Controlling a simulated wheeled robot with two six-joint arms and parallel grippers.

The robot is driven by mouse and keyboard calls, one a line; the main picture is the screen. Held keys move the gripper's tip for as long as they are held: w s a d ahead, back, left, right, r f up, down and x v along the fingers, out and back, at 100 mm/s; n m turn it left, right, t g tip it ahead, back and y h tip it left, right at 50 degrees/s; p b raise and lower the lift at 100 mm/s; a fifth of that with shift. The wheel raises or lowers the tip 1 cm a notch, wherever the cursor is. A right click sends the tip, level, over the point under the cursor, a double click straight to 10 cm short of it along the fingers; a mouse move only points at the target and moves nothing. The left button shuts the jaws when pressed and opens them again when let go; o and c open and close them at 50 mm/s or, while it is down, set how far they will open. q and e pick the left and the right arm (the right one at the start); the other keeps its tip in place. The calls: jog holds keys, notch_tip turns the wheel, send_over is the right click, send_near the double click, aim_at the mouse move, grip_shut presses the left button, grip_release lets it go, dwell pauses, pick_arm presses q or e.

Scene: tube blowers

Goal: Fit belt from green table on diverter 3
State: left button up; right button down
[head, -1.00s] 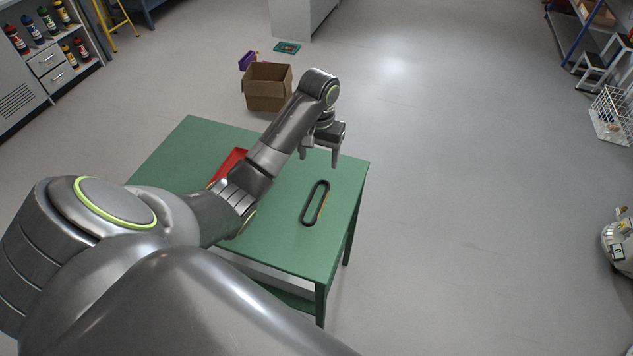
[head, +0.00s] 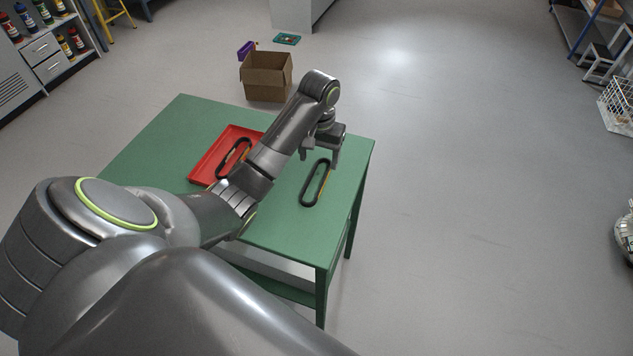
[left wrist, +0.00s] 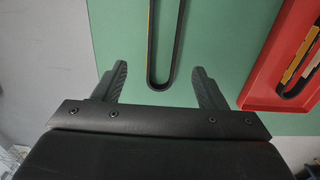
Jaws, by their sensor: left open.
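A black belt with a yellow-orange stripe (head: 316,183) lies flat on the green table (head: 283,238) near its right edge. My left gripper (head: 320,158) is open and empty above the table, over the far end of this belt in the head view. In the left wrist view the belt's looped end (left wrist: 159,78) shows between the two spread fingers of my left gripper (left wrist: 160,82), not held. A second black belt (head: 235,158) lies in a red tray (head: 200,176), partly hidden by my arm. My right gripper and diverter 3 are not in view.
An open cardboard box (head: 267,78) stands on the floor beyond the table. A white wire basket (head: 618,104) and step stool are at the far right. Shelves with bottles (head: 45,40) stand at the left.

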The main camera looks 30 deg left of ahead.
aim_at(317, 181)
pick_arm(q)
jog(key=shift+f+b, duration=0.9)
jog(key=shift+f, duration=0.55)
jog(key=f, duration=0.4)
jog(key=shift+s+a, duration=0.1)
jog(key=shift+a, duration=0.1)
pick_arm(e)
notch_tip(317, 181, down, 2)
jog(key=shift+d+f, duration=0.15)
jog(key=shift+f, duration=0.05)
